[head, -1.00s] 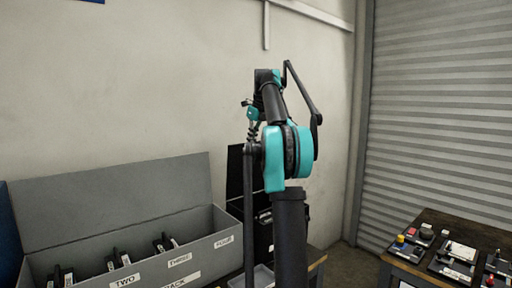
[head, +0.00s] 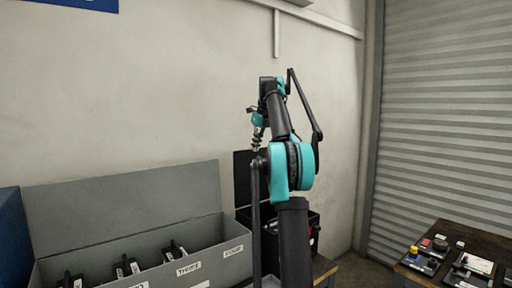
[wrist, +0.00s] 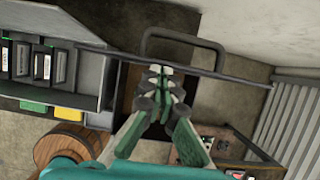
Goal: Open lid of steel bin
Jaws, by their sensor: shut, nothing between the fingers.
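No closed steel bin shows clearly. A grey metal-looking bin (head: 215,262) stands at lower left in the head view, its grey back panel (head: 125,200) raised. The bin also shows at upper left in the wrist view (wrist: 88,92). I cannot tell whether it is the steel bin. My gripper (wrist: 160,72) is shut and empty in the wrist view, its fingertips close together. In that view a dark loop-shaped handle (wrist: 185,33) and a long thin bar lie beyond the tips; contact cannot be told. In the head view my gripper (head: 256,130) is small, above the black case.
A black case (head: 243,180) with a raised lid stands behind my arm, partly hidden. A dark table (head: 425,280) with small devices is at lower right. A wooden drum (wrist: 68,143) shows at lower left in the wrist view. A shutter (head: 440,130) closes the right side.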

